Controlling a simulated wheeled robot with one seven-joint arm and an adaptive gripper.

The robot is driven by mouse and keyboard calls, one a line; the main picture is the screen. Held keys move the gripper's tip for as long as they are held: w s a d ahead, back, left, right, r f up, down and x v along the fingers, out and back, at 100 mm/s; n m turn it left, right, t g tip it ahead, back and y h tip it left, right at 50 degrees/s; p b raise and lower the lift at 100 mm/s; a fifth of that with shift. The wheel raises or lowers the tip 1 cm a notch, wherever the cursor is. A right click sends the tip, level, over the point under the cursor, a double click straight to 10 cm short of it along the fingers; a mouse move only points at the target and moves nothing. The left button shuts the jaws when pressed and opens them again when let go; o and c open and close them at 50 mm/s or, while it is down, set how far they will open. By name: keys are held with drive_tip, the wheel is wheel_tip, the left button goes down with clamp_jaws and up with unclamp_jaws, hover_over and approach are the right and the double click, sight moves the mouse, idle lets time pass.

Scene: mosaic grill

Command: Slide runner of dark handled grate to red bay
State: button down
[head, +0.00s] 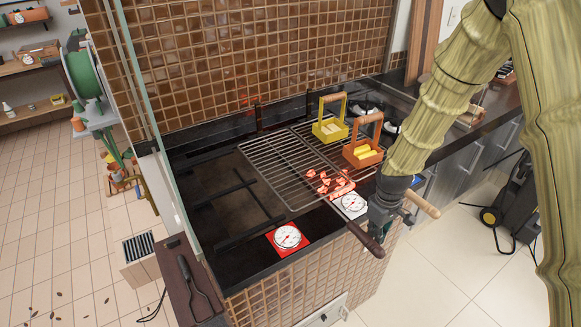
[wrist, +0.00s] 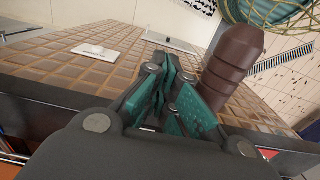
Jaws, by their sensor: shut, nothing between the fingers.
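The dark-handled grate (head: 280,165) is a wire rack on the cooktop, with meat pieces (head: 330,183) near its front right. Its dark brown handle (head: 366,240) sticks out past the front edge. The red bay marker (head: 287,237), a red square with a white dial, lies on the front ledge, left of the handle. My gripper (head: 383,222) is shut and empty beside the handle, on its right in the head view. In the wrist view the teal fingers (wrist: 178,85) are together and the brown handle (wrist: 232,70) stands to their right, apparently not between them.
An empty dark bay (head: 225,205) with bars lies left of the grate. A white dial marker (head: 350,205) is behind the handle. A light wooden handle (head: 423,204) sticks out at right.

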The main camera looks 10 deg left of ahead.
drive_tip(key=s+a+p, duration=0.3)
drive_tip(key=s+a, duration=1.3)
drive_tip(key=a, duration=0.4)
drive_tip(key=shift+a, duration=0.4)
idle(4.7)
drive_tip(key=shift+r, duration=0.15)
drive_tip(key=shift+w+d+p, duration=0.35)
drive_tip(key=shift+w+d, duration=0.25)
drive_tip(key=shift+d, duration=0.3)
